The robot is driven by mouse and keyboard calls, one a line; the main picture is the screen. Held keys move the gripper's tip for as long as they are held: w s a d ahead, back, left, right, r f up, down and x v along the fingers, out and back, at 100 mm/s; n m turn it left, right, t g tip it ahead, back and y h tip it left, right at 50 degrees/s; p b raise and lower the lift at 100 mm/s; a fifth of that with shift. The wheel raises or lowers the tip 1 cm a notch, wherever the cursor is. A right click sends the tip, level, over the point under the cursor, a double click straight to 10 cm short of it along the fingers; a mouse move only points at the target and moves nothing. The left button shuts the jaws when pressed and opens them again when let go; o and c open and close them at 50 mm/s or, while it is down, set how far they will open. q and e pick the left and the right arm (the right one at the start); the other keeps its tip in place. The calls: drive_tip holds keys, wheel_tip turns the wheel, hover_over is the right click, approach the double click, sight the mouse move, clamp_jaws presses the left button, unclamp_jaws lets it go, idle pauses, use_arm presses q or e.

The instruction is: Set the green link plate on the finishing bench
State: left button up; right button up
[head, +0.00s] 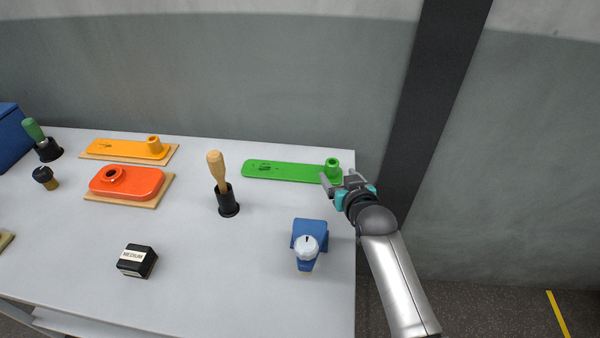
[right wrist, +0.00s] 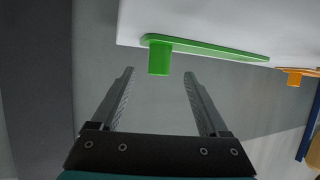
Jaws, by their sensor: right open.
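The green link plate (head: 285,170) lies flat on the white-topped bench (head: 200,277), near its back right corner. It is a long plate with a round upright boss at its right end. My right gripper (head: 337,177) is at the bench's right edge beside that boss, open and empty. In the right wrist view the plate (right wrist: 215,48) shows with its boss just past the gap between the open fingers (right wrist: 159,74). I cannot tell from the head view whether a finger touches the boss. My left gripper is out of view.
An orange-yellow plate (head: 115,148) and a red-orange part (head: 140,180) lie on wooden boards at left. A wooden-handled tool (head: 217,170) stands in a black holder. A blue fixture (head: 311,230) and black MEDIUM block (head: 138,261) stand nearer. A wall (head: 250,80) runs behind.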

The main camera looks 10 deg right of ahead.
sight(334, 170)
drive_tip(key=b+x, duration=0.1)
drive_tip(key=x, duration=0.2)
drive_tip(key=shift+w+f, duration=0.25)
drive_tip(key=shift+f, duration=0.05)
drive_tip(key=shift+w+f+b, duration=0.2)
drive_tip(key=shift+w+b, duration=0.25)
drive_tip(key=shift+w, duration=0.25)
drive_tip(key=shift+c, duration=0.3)
clamp_jaws()
